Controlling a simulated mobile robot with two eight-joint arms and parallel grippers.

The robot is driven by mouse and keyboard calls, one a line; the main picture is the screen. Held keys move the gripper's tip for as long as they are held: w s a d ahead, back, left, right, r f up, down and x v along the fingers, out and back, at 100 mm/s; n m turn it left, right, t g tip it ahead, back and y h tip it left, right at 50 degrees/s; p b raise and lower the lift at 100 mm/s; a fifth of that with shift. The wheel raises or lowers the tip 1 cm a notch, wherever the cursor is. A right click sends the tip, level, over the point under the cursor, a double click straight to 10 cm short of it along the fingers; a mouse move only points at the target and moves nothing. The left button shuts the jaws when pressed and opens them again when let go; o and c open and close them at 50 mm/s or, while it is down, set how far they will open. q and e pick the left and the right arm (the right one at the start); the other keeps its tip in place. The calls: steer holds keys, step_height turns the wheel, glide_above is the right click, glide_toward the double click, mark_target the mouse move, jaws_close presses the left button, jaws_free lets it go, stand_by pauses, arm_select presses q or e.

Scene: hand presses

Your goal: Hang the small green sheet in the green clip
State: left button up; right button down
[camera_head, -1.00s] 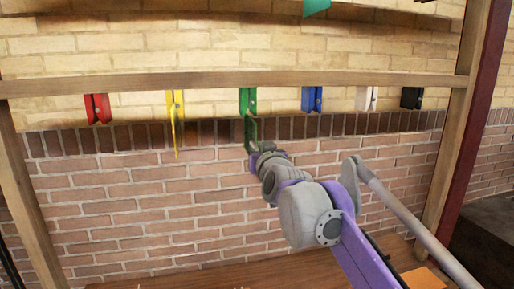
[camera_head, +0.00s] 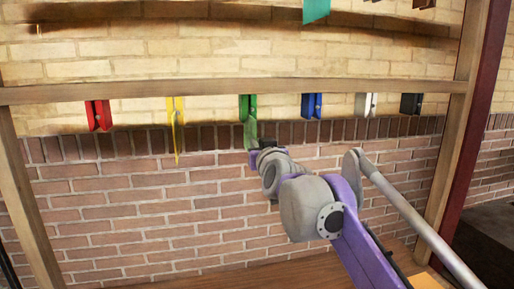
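The green clip (camera_head: 248,103) hangs from the wooden bar, third from the left. The small green sheet (camera_head: 250,135) hangs straight below it, its top edge meeting the clip's lower end. I cannot make out whether the clip's jaws grip it. My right gripper (camera_head: 261,151) is at the sheet's lower end, with a purple part and a dark part showing. It is too small and too turned away to tell whether its fingers are open or shut. My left gripper is out of view.
Red (camera_head: 98,115), yellow (camera_head: 176,112), blue (camera_head: 311,106), white (camera_head: 365,104) and black (camera_head: 411,103) clips hang along the same bar (camera_head: 210,91). A yellow sheet (camera_head: 177,146) hangs under the yellow clip. A brick wall stands behind. A teal piece (camera_head: 316,10) hangs above.

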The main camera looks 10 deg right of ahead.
steer(key=shift+r, duration=0.25)
steer(key=shift+r, duration=0.75)
steer(key=c, duration=0.8)
jaws_free()
steer(key=shift+o, duration=0.2)
steer(key=shift+s, duration=0.15)
steer(key=s, duration=0.6)
steer(key=shift+s+b, duration=0.4)
steer(key=shift+b, duration=0.05)
